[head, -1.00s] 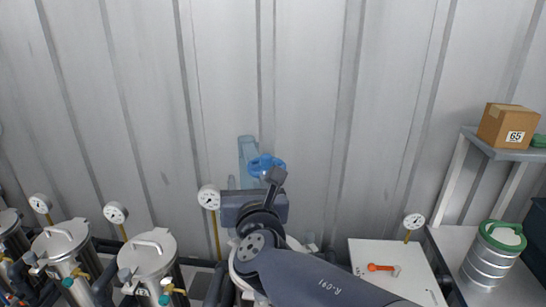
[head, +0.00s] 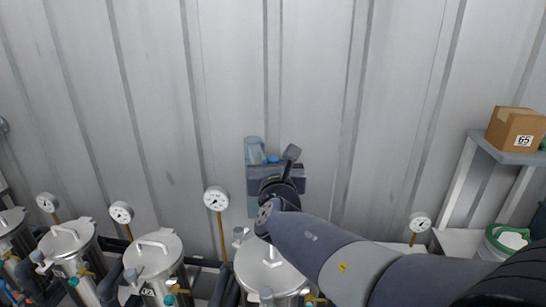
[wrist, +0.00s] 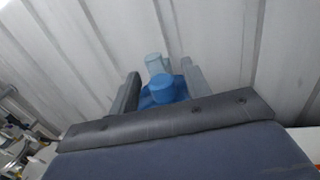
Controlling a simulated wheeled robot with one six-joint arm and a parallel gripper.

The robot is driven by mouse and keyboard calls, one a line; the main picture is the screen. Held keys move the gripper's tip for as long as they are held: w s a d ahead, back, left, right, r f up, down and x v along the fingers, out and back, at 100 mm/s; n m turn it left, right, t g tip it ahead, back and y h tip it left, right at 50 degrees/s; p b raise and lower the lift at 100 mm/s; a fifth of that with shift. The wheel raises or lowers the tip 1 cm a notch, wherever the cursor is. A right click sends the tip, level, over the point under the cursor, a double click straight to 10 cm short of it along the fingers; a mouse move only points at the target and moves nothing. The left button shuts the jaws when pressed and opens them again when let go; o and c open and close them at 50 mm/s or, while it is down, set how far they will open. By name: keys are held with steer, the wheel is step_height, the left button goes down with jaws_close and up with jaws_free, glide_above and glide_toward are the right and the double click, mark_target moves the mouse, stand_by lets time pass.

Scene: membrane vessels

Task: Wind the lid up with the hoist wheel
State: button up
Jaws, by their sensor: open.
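The blue hoist wheel (wrist: 164,93) shows in the wrist view with a round raised hub, between my gripper's two fingers. My gripper (wrist: 164,84) is open around it; I cannot tell whether the fingers touch it. In the head view, only a small blue part of the wheel (head: 273,159) shows past my gripper (head: 275,178). A pale blue hoist post (head: 253,152) stands behind it, also seen in the wrist view (wrist: 154,63). Below my gripper, a steel vessel lid (head: 262,270) shows, partly covered by my arm.
More steel vessels with handled lids (head: 154,250) stand in a row at left, with pressure gauges (head: 216,198) on yellow stems. A corrugated wall (head: 200,90) closes the back. At right, a cardboard box (head: 516,130) sits on a shelf above a green-rimmed bucket (head: 508,240).

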steer(key=shift+w, duration=0.4)
steer(key=c, duration=1)
steer(key=shift+o, duration=0.2)
